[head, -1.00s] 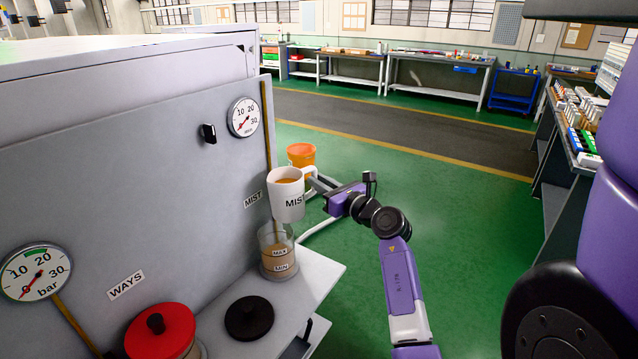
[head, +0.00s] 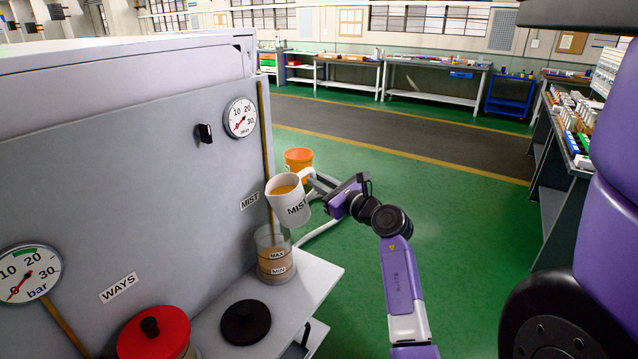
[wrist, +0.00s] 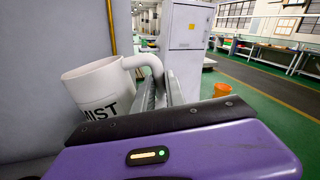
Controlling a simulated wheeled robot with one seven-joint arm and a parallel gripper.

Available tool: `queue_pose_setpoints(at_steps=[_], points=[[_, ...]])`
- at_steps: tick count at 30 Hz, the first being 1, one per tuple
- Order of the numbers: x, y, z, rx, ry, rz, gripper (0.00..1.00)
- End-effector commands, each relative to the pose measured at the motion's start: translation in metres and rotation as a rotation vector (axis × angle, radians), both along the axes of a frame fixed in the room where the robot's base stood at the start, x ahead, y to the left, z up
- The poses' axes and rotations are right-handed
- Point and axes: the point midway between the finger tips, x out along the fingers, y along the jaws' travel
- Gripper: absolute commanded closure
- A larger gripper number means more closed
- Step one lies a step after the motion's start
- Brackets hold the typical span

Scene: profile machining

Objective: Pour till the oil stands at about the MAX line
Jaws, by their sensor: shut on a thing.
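A white mug (head: 288,203) marked MIST holds amber oil and is tilted to the left above the clear reservoir. It also shows in the wrist view (wrist: 98,90). My gripper (head: 318,184) is shut on the mug's handle, at the mug's right; the fingers also show in the wrist view (wrist: 158,90). The clear reservoir (head: 273,240) with MAX and MIN labels stands open on the ledge below the mug. Its brownish oil appears to stand between the two labels, close under MAX. I cannot make out a stream of oil between mug and reservoir.
A black lid (head: 246,322) lies on the ledge (head: 300,290) beside the reservoir. The grey machine panel (head: 120,200) with gauges rises at left. An orange bucket (head: 299,160) stands on the floor behind.

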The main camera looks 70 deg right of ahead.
Motion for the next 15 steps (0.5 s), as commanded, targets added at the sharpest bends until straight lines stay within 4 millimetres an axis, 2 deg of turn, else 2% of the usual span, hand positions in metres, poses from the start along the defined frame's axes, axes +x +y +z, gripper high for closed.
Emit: queue_pose_setpoints(at_steps=[15], points=[[0.0,0.0,0.014,-0.107,0.062,0.0,1.0]])
